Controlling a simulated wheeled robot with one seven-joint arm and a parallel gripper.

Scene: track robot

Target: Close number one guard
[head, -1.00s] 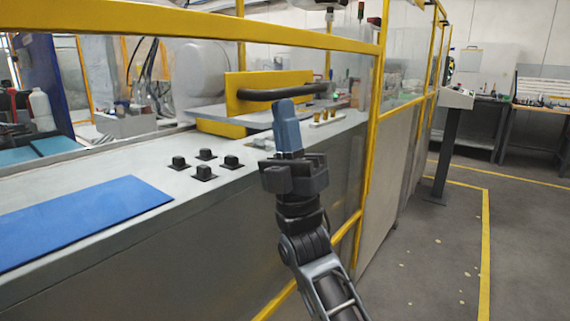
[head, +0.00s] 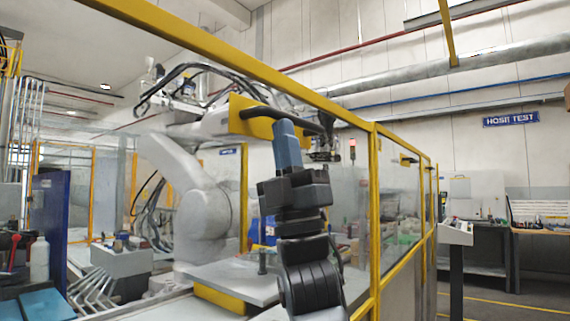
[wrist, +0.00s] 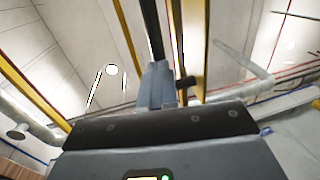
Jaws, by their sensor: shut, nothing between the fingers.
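The guard shows in the head view as a yellow panel (head: 246,118) with a black bar handle (head: 262,111), raised well above the bench. My gripper (head: 286,126) is shut and empty, its blue fingers pointing up. Its tips overlap the handle in the head view; I cannot tell whether they touch it. In the wrist view the shut fingers (wrist: 155,85) point toward a dark bar (wrist: 151,28), likely the handle, beside a yellow bar (wrist: 190,45). My fingers hide part of the handle. No number is readable on the guard.
A yellow-framed clear fence (head: 374,200) runs past my arm on the right. A grey-white robot arm (head: 190,200) stands behind the guard. A yellow block (head: 220,298) sits at the bench's edge. A control pedestal (head: 456,235) stands at right.

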